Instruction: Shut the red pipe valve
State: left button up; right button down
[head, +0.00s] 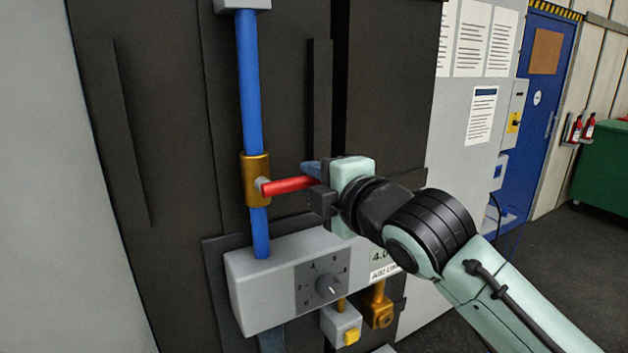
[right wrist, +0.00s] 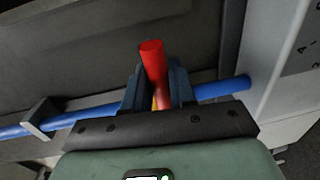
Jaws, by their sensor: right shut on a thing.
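The red valve handle (head: 288,185) sticks out to the right, roughly level, from the brass valve body (head: 256,180) on the vertical blue pipe (head: 248,90). My right gripper (head: 316,178) comes in from the right and is shut on the outer part of the handle. In the right wrist view, the red handle (right wrist: 153,62) stands between the two dark fingers (right wrist: 158,88), with the blue pipe (right wrist: 220,88) crossing behind. The brass body is mostly hidden there. My left gripper is not in view.
A grey control box (head: 265,290) with a dial (head: 328,285) sits just below the valve. A yellow button (head: 351,336) and a brass fitting (head: 379,307) hang under it. Dark cabinet panels stand behind. A blue door (head: 545,110) and green bin (head: 603,170) are far right.

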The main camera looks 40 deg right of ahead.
jog(key=shift+r, duration=0.1)
dwell(0.3)
jog(key=c, duration=1)
grip_release()
jog(key=shift+c, duration=0.2)
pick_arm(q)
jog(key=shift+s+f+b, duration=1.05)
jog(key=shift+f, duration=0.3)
pick_arm(e)
jog(key=v, duration=1.3)
jog(key=shift+s, duration=0.2)
jog(key=shift+a, duration=0.1)
